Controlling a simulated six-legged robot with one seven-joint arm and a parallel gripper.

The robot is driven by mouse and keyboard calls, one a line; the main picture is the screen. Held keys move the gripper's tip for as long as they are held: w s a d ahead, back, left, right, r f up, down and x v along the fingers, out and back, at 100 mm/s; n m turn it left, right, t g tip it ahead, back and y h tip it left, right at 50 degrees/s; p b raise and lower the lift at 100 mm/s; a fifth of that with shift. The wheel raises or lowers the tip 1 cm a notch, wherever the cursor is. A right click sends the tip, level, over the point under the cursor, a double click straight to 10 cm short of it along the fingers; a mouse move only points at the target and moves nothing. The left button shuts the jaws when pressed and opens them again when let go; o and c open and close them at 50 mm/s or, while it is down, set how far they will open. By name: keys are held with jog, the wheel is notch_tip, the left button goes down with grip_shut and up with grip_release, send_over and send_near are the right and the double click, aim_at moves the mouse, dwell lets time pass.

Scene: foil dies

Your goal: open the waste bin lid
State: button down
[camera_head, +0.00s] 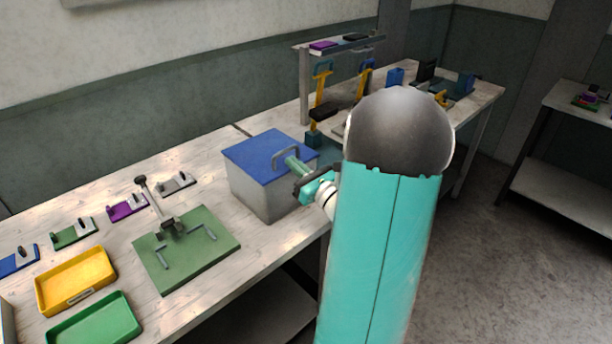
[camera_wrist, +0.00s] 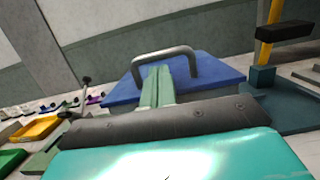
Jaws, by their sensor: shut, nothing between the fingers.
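The waste bin (camera_head: 267,199) is a grey box on the workbench with a flat blue lid (camera_head: 252,152). The lid lies closed on the box. A grey arched handle (camera_head: 287,153) stands on the lid; it also shows in the wrist view (camera_wrist: 165,52). My gripper (camera_head: 290,162) reaches in from the right over the lid's near right edge. Its green fingers (camera_wrist: 157,74) are together and point at the handle. The fingertips are at or just under the handle's arch; I cannot tell whether they touch it. Nothing shows between them.
A green fixture plate (camera_head: 205,258) with a clamp, a yellow tray (camera_head: 75,281) and a green tray (camera_head: 94,322) lie left of the bin. Several small dies line the back. A shelf rack (camera_head: 304,85) and yellow-handled tools stand to the right.

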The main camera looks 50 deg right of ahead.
jog(key=shift+w, duration=0.4)
jog(key=shift+d+r, duration=0.1)
jog(key=shift+r, duration=0.1)
jog(key=shift+r+g, duration=0.3)
jog(key=shift+r, duration=0.1)
